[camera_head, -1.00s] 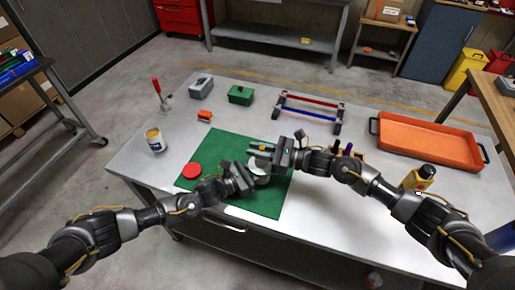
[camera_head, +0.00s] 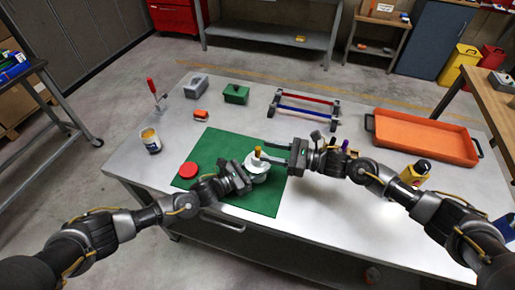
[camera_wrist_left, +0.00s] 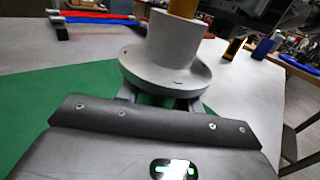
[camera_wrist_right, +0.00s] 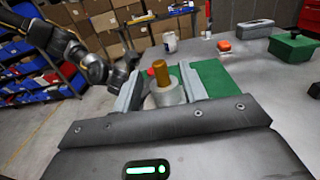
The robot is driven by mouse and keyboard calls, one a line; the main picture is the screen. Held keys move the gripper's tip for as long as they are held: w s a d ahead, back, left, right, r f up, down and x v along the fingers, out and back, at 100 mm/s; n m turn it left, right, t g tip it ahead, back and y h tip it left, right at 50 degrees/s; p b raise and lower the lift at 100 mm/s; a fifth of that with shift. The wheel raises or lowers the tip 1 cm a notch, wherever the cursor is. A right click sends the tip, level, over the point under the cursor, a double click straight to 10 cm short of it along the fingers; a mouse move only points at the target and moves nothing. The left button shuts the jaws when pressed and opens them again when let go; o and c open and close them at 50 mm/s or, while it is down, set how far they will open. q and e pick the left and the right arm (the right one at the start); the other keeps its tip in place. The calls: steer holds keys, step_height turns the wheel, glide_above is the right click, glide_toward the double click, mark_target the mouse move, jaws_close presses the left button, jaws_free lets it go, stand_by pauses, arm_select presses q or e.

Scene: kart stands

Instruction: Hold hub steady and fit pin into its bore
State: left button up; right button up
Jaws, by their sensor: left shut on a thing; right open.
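The pale grey flanged hub (camera_head: 257,168) stands on the green mat. My left gripper (camera_head: 246,177) is shut on it; the left wrist view shows its fingers at the hub's flange (camera_wrist_left: 135,70). The brass-coloured pin (camera_head: 257,152) stands upright at the top of the hub, its upper part sticking out. It also shows in the right wrist view (camera_wrist_right: 162,73). How deep it sits in the bore is hidden. My right gripper (camera_head: 272,154) is open, its fingers on either side of the pin with gaps, level with the pin and hub top.
A red disc (camera_head: 188,170) lies on the mat's left part. An open tin (camera_head: 151,141), a clamp (camera_head: 155,92), grey and green boxes (camera_head: 236,94) and a rack with red and blue bars (camera_head: 305,106) stand farther out. An orange tray (camera_head: 422,138) is at right.

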steer(key=v, duration=0.6)
steer(key=shift+d, duration=0.25)
arm_select(q)
steer(key=o, duration=1.3)
steer(key=v, duration=1.2)
steer(key=shift+s, duration=0.1)
arm_select(e)
steer(key=shift+s, duration=0.1)
